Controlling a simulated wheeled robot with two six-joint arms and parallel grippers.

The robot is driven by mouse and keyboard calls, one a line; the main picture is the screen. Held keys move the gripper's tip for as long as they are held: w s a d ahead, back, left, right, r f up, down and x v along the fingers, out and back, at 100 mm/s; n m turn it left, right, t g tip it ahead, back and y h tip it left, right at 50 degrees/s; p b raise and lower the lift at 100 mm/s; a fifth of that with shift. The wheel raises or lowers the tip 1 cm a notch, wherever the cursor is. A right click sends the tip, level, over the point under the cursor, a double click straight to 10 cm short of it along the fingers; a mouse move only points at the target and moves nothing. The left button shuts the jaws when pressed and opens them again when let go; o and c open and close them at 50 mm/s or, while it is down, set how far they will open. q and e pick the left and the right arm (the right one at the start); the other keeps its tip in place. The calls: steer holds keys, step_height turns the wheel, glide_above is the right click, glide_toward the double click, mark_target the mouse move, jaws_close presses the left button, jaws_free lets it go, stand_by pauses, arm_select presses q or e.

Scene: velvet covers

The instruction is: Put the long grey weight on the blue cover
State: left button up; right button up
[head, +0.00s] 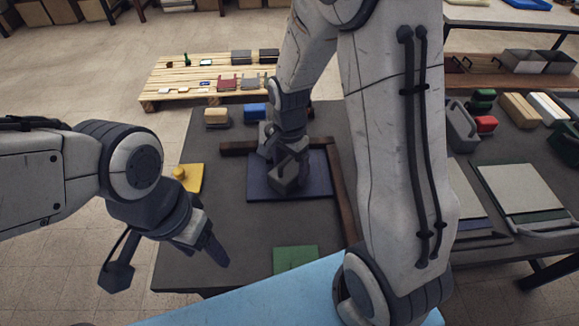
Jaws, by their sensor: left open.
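The blue cover (319,187) lies flat on the dark grey table, inside the corner of a brown wooden edging. My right gripper (287,166) points down over the left part of this cover. A grey block (284,185), which looks like the long grey weight, shows right at its fingertips, over the cover. The gripper hides much of it, so I cannot tell whether the fingers grip it or whether it touches the cover. My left gripper (216,252) is open and empty above the table's front left, left of the green cover (295,258).
A yellow cover (190,180) with a yellow weight (179,172) lies at the left edge. A tan block (216,117) and a blue block (255,112) stand at the back. A pallet (155,92) is behind. My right arm hides the table's right side.

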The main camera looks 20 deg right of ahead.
steer(key=shift+w+r, duration=0.1)
steer(key=shift+r, duration=0.35)
step_height(320, 180, up, 11)
steer(key=shift+a+r+p, duration=0.1)
steer(key=shift+p, duration=0.6)
steer(key=s+a+n, duration=0.6)
steer(key=s+n, duration=0.3)
steer(key=s, duration=0.1)
steer(key=s+a+r+n+y, duration=0.1)
steer(key=s+a+n, duration=0.4)
steer(key=s+n, duration=0.5)
steer(key=shift+a+n, duration=0.3)
steer(key=shift+a, duration=0.05)
step_height(320, 180, up, 4)
steer(key=p, duration=0.4)
steer(key=shift+w, duration=0.1)
